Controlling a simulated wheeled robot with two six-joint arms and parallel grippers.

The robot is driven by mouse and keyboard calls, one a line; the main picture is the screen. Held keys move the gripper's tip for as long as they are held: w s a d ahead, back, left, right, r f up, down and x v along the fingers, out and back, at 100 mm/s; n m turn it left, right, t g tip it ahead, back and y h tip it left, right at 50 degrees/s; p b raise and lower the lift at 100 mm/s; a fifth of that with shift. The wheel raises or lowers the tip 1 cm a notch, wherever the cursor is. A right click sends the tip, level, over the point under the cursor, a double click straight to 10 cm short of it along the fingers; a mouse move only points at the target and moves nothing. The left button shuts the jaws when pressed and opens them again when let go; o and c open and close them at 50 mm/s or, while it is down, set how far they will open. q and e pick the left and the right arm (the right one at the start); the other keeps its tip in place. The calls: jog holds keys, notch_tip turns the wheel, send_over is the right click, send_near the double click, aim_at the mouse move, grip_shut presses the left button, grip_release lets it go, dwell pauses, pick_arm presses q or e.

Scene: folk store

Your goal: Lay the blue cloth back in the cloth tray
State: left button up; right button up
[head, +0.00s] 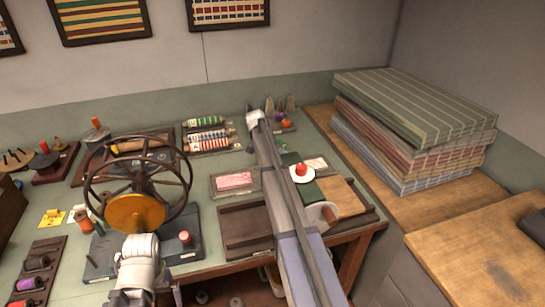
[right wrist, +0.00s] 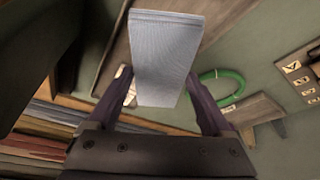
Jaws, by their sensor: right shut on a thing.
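The blue cloth (right wrist: 165,55) is a pale blue, flat, folded piece in the right wrist view. My right gripper (right wrist: 157,77) is shut on it, a finger on each side; the cloth extends past the fingertips. In the head view my right arm crosses the table, and I cannot make out the held cloth there. A dark wooden tray (head: 243,247) lies at the table's front, its left part bare. A green cloth (head: 304,193) and a tan cloth (head: 342,196) lie at its right. My left gripper (head: 140,246) is by the wheel; its jaws cannot be made out.
A spoked wheel (head: 178,159) stands left of the tray. Striped tubes (head: 207,134) lie at the back. A tall stack of striped fabric (head: 420,110) is on the right bench. Bare bench top (head: 490,240) lies at right.

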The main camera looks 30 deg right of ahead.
jog(key=shift+f+m, duration=0.15)
jog(key=shift+m, duration=0.45)
notch_tip(320, 180, down, 7)
jog(key=b, duration=0.7)
jog(key=shift+f+b, duration=0.45)
jog(key=shift+b, duration=0.1)
jog(key=o, duration=1.3)
jog(key=shift+a+r, duration=0.1)
